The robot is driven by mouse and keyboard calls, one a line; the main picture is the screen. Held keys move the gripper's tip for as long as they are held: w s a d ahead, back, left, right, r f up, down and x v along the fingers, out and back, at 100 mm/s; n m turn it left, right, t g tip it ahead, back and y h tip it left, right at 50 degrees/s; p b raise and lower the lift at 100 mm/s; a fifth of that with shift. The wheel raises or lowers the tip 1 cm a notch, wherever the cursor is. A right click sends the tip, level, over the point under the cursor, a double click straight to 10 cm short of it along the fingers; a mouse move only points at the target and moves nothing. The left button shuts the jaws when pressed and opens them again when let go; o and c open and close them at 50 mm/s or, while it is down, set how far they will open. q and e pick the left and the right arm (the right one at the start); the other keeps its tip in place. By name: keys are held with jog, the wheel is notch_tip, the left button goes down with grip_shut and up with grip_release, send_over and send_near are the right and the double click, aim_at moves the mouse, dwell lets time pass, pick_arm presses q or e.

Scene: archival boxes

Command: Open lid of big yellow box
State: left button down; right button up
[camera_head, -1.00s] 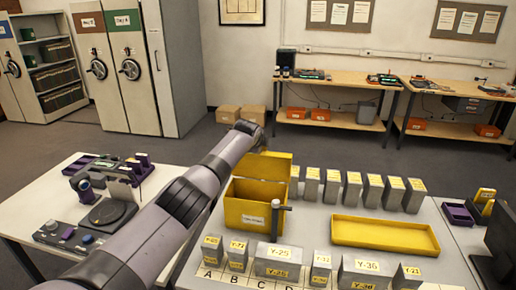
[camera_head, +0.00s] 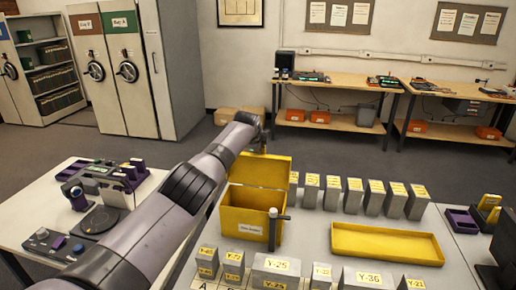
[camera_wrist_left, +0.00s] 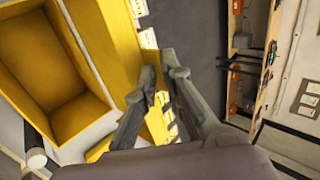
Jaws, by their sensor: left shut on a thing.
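The big yellow box (camera_head: 252,226) stands on the grey table with a label on its front. Its lid (camera_head: 264,171) is raised at the back edge, and the hollow inside shows. In the left wrist view the open box (camera_wrist_left: 48,95) is at the left with the lid (camera_wrist_left: 112,45) along its side. My left gripper (camera_head: 256,147) is behind the lid's upper edge, its fingers partly hidden in the head view. In the wrist view its fingers (camera_wrist_left: 164,78) are at the lid, with yellow between them. My right gripper is not in view.
A grey post (camera_head: 272,215) with a bar stands close to the box's front right corner. A yellow tray (camera_head: 386,258) lies to the right. Rows of labelled grey blocks (camera_head: 376,198) stand behind and in front of the tray. A side table (camera_head: 35,205) holds equipment.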

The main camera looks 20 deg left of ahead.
pick_arm(q)
jog(key=shift+w+r, duration=0.1)
jog(key=shift+r, duration=0.1)
jog(key=c, duration=1.8)
grip_release()
jog(key=shift+c, duration=0.2)
jog(key=shift+f, duration=0.15)
jog(key=shift+s+r, duration=0.2)
jog(key=v, duration=1.1)
jog(key=shift+s+r, duration=0.2)
jog(key=shift+r, duration=0.05)
